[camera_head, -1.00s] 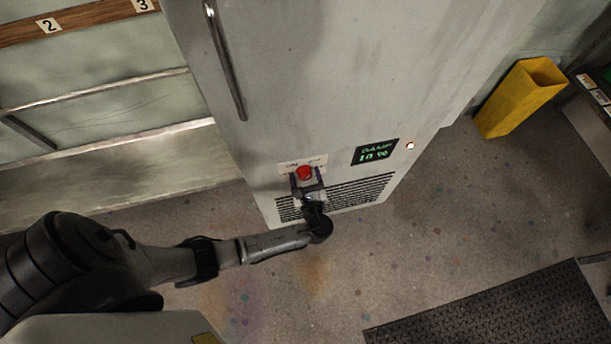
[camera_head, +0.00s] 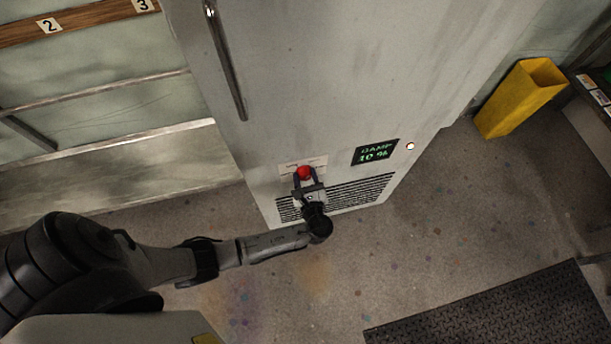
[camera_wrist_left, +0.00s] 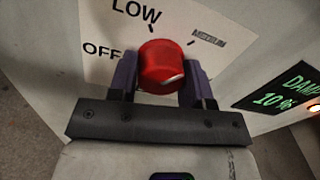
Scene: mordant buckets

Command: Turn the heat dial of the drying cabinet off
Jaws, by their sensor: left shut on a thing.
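The drying cabinet (camera_head: 290,80) is a tall grey-white box with a long metal handle. Its heat dial (camera_head: 304,172) is a round red knob low on the front, over a white label plate. In the left wrist view the red dial (camera_wrist_left: 162,62) sits between my fingers, with a pale mark on its lower right edge. My left gripper (camera_head: 306,180) is shut on the dial, one finger on each side. My right gripper is not in view.
A green display (camera_head: 376,152) reading DAMP 10 % and a small lit light (camera_head: 410,146) are right of the dial. A vent grille (camera_head: 350,194) lies below. A yellow bin (camera_head: 518,98) stands at right, a dark mat (camera_head: 490,315) at lower right. The floor between is clear.

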